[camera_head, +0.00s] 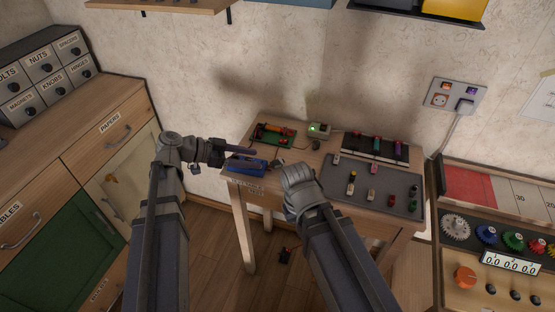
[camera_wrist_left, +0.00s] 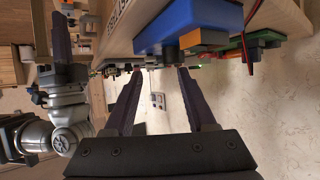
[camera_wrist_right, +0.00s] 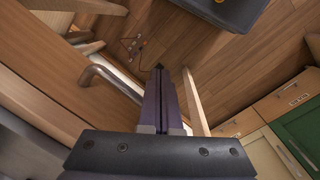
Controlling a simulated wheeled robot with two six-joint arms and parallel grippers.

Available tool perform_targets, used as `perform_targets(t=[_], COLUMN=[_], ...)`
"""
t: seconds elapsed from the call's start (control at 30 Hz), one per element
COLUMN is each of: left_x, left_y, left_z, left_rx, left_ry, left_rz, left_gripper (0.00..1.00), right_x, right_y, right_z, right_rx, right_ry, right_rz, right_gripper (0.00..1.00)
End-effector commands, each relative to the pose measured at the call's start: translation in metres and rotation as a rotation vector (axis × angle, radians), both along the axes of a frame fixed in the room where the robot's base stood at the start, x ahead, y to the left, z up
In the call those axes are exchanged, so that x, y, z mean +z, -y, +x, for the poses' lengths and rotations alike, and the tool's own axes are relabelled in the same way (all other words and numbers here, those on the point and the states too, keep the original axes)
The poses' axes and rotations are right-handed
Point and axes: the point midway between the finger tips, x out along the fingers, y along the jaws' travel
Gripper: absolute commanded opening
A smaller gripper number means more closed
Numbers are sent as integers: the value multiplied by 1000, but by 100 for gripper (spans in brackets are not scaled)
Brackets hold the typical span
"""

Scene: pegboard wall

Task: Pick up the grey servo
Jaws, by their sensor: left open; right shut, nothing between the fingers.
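A small dark object with a red lead (camera_head: 285,254) lies on the floor under the table. It also shows as a small dark thing with thin wires (camera_wrist_right: 131,43) in the right wrist view. I cannot tell if it is the grey servo, and nothing else stands out clearly as that servo. My left gripper (camera_head: 254,152) is open at the table's left end, beside a blue block (camera_head: 247,166). In the left wrist view nothing shows held between its fingers (camera_wrist_left: 158,72). My right gripper (camera_wrist_right: 160,70) is shut and empty, pointing down toward the floor near the table's edge.
The wooden table (camera_head: 250,190) holds a green board (camera_head: 274,134), a dark grey mat (camera_head: 340,190) with several small parts, and a black tray (camera_head: 375,146). A drawer cabinet (camera_head: 100,150) stands at left and a control panel (camera_head: 480,262) at right. The floor at left is clear.

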Motion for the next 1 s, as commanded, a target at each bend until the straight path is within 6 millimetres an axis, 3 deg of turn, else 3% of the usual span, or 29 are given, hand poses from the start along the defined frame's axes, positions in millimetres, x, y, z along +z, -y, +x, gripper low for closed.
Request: perform_targets(t=[0.63,1.0], left_x=[-16,-35], left_y=[29,68], left_z=[9,21], left_rx=[-2,-1], left_ry=[-1,-1], left_rz=[1,1], left_gripper=[56,56], right_x=[-16,-35], right_y=[0,0], right_z=[0,0], right_rx=[0,0], right_ry=[0,0], right_rz=[0,0], right_gripper=[0,0])
